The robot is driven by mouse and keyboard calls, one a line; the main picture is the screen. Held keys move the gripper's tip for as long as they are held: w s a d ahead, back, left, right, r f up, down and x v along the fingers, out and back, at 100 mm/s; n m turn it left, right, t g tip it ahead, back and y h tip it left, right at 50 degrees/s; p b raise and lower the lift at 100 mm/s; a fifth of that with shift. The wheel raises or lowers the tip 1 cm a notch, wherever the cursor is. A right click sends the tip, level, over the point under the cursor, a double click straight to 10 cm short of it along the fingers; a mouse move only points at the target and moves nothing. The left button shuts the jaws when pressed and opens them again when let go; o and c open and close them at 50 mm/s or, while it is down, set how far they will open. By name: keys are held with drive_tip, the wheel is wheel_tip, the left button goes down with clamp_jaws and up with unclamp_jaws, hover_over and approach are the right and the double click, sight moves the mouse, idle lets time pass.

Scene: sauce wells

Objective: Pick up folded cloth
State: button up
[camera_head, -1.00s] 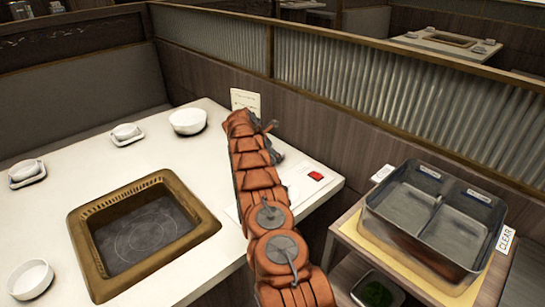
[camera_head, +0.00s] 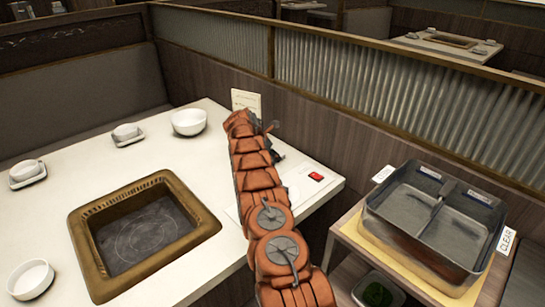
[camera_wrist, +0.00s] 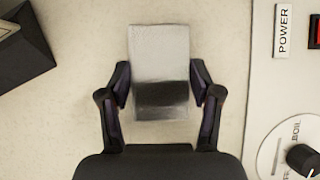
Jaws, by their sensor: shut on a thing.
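The folded cloth (camera_wrist: 160,50) is a pale grey rectangle in the middle of the wrist view, with a dark shaded band on its near part. My gripper (camera_wrist: 160,80) has one finger against each long side of the cloth and is shut on it. The pale tabletop shows around the cloth; I cannot tell whether the cloth touches it. In the head view my orange arm hides the cloth and most of the gripper.
In the wrist view, a dark stand (camera_wrist: 25,45) is upper left, and a POWER label (camera_wrist: 283,30) and a knob (camera_wrist: 303,160) are on the right. In the head view, the table has a square grill well (camera_head: 145,235), a white bowl (camera_head: 188,121) and a red switch (camera_head: 316,177). A two-part bin (camera_head: 435,215) stands right.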

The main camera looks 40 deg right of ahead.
sight(271, 156)
drive_tip(key=shift+r, duration=0.1)
drive_tip(key=shift+r+b, duration=0.4)
drive_tip(key=shift+r, duration=1.3)
drive_tip(key=shift+a, duration=0.1)
drive_tip(key=shift+a+b, duration=0.25)
drive_tip(key=shift+b, duration=0.05)
drive_tip(key=shift+s+a+b, duration=0.3)
drive_tip(key=shift+a+b, duration=0.05)
drive_tip(key=shift+a, duration=0.15)
drive_tip(key=shift+s+a+b, duration=0.25)
drive_tip(key=shift+a+b, duration=0.1)
drive_tip(key=shift+a, duration=0.1)
drive_tip(key=s+a, duration=0.2)
drive_tip(key=a, duration=0.2)
drive_tip(key=s+a+r+b, duration=0.1)
drive_tip(key=a, duration=0.3)
drive_tip(key=s+a+b, duration=0.1)
drive_tip(key=s+a, duration=0.1)
drive_tip(key=a, duration=0.2)
drive_tip(key=shift+s+r, duration=0.15)
drive_tip(key=shift+s, duration=0.2)
